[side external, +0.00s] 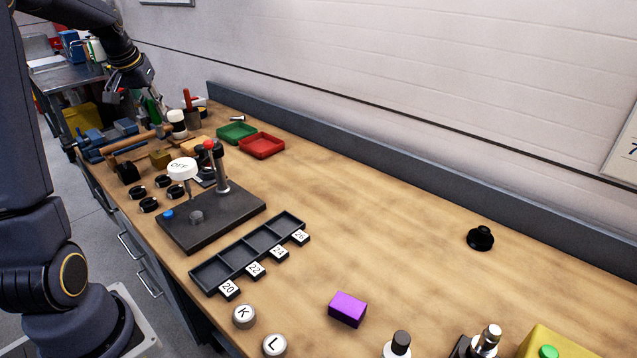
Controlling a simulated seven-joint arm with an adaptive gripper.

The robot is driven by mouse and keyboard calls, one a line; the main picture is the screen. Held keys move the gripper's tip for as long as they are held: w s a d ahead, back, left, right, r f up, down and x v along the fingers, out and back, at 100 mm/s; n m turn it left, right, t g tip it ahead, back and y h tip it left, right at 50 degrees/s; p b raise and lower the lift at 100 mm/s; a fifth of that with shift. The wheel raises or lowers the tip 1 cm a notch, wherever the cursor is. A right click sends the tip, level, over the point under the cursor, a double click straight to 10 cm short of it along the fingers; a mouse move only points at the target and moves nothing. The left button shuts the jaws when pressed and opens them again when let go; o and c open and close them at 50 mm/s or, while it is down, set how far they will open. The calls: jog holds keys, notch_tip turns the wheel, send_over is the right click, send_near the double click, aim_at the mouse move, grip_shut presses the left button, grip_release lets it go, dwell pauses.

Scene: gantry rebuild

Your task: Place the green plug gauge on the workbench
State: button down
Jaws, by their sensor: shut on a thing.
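My gripper (146,94) is at the far left end of the workbench (340,210), above a crowded group of tools. It is shut on a slim green thing (152,109), which looks like the green plug gauge. Only a small part of the green thing shows below the fingers, and its lower end is hard to make out among the things behind it. I cannot tell whether it touches anything below.
Near the gripper stand a white-topped mallet (177,122), a red-handled tool (188,100) and a blue vise (110,137). A green tray (237,131) and a red tray (262,145) lie to the right. The bench's middle and right are mostly clear around a purple block (347,309).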

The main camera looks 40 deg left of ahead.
jog(key=r, duration=0.6)
jog(key=shift+w+d+r, duration=0.25)
jog(key=shift+d, duration=0.15)
jog(key=w+d+m+h, duration=0.2)
jog(key=w+d+m, duration=0.25)
jog(key=d, duration=0.65)
jog(key=s+d+m+h, duration=0.25)
jog(key=d+m, duration=0.45)
jog(key=d, duration=0.8)
jog(key=s+d+m+h, duration=0.25)
jog(key=d+m, duration=0.45)
jog(key=d, duration=0.9)
notch_tip(320, 180, down, 12)
jog(key=r, duration=0.1)
jog(key=shift+n+g+y, duration=0.25)
jog(key=shift+g+y, duration=0.15)
jog(key=shift+w+d+f, duration=0.4)
jog(key=shift+w+f, duration=1.8)
jog(key=shift+f, duration=0.1)
jog(key=shift+w+d+f, duration=0.4)
jog(key=shift+w+f, duration=1.85)
jog(key=shift+f, duration=0.05)
jog(key=shift+w+d+f, duration=0.4)
jog(key=shift+w+f, duration=1.8)
jog(key=shift+f, duration=0.1)
jog(key=shift+f, duration=0.2)
